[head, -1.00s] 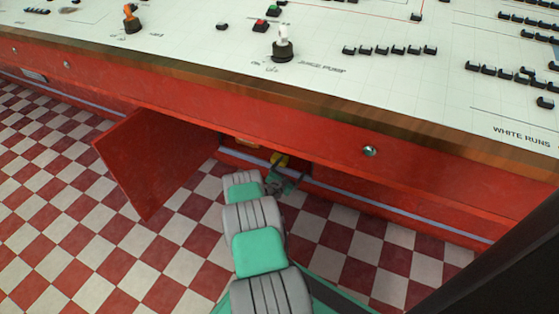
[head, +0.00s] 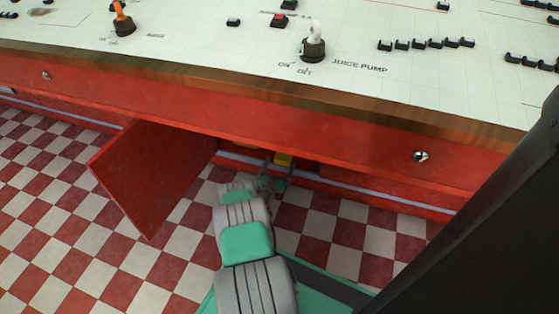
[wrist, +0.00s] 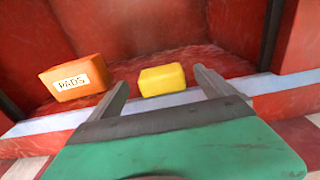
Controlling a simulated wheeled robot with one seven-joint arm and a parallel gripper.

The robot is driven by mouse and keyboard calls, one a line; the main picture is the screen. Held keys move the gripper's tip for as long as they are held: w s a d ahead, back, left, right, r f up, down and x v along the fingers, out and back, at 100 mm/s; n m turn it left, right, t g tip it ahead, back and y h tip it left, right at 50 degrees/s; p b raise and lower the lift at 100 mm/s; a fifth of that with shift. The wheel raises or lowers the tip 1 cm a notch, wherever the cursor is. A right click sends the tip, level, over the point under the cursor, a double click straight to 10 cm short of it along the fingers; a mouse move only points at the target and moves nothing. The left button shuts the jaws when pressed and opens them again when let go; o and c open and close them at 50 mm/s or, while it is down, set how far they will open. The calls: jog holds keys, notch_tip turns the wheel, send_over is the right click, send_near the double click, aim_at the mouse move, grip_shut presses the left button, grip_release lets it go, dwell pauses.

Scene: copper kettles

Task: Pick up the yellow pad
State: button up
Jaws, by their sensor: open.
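The yellow pad (wrist: 162,80) is a small block lying on the red floor of an open cupboard, near its front edge, in the wrist view. It also shows in the head view (head: 283,160), partly covered by my gripper. My gripper (wrist: 160,82) is open, with one finger on each side of the pad's line and the pad a little ahead, apart from both fingers. In the head view my gripper (head: 275,172) reaches low into the cupboard opening.
An orange box labelled PADS (wrist: 75,78) stands left of the pad, close to the left finger. The open red door (head: 155,175) is left of my arm. The white-topped counter (head: 200,50) overhangs the opening. A pale sill (wrist: 60,120) runs along the cupboard's front.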

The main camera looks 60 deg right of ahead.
aim_at(281, 161)
jog(key=d, duration=0.1)
jog(key=d+b, duration=0.1)
jog(key=d, duration=0.1)
jog(key=d+b, duration=0.1)
jog(key=shift+w+d+f, duration=0.2)
jog(key=shift+d+f, duration=0.05)
jog(key=shift+d+r, duration=0.1)
jog(key=shift+d, duration=0.1)
jog(key=shift+w+r, duration=0.1)
jog(key=c, duration=1.6)
